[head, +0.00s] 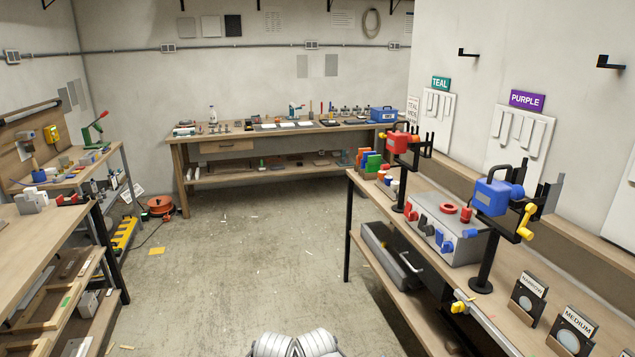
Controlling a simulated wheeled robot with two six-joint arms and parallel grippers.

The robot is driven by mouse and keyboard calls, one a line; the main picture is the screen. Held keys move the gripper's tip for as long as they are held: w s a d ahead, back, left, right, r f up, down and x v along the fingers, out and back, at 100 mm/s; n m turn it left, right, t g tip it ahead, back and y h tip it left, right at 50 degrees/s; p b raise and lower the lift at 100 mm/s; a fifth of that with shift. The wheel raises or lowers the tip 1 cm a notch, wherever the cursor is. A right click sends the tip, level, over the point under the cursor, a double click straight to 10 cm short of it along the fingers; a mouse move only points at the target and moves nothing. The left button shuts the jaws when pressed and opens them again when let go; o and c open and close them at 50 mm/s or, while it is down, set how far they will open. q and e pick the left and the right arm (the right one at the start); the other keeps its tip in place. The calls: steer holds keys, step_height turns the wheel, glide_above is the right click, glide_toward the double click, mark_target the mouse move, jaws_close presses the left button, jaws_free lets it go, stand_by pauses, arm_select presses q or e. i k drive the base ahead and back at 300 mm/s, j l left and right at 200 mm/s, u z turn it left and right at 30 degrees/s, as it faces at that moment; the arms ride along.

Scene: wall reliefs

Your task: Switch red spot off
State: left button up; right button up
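A red spot lamp (399,142) with a black handle stands on a black post at the back of the right-hand bench. A blue spot lamp (492,197) with a yellow hand piece stands on another post nearer to me. Between them sits a grey control box (462,252). Its face carries a red switch (419,208) on the left and blue controls (441,238) to the right. A red ring (449,208) and a small red part (466,214) are on its top. I cannot tell whether either lamp is lit. Neither of my grippers shows.
Wall plates under TEAL (441,83) and PURPLE (527,100) signs hang behind the bench. Stands marked NARROW (528,298) and MEDIUM (573,335) are at its near end. The floor (245,250) is mostly clear; a workbench (230,137) stands at the back.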

mark_target(409, 205)
steer(key=i+z, duration=0.1)
steer(key=i, duration=0.7)
steer(key=i+j+z, duration=0.1)
steer(key=i, duration=0.65)
steer(key=i+j+z, duration=0.25)
steer(key=i+z, duration=0.25)
steer(key=i+j+z, duration=0.45)
steer(key=i+j, duration=0.05)
steer(key=i, duration=0.1)
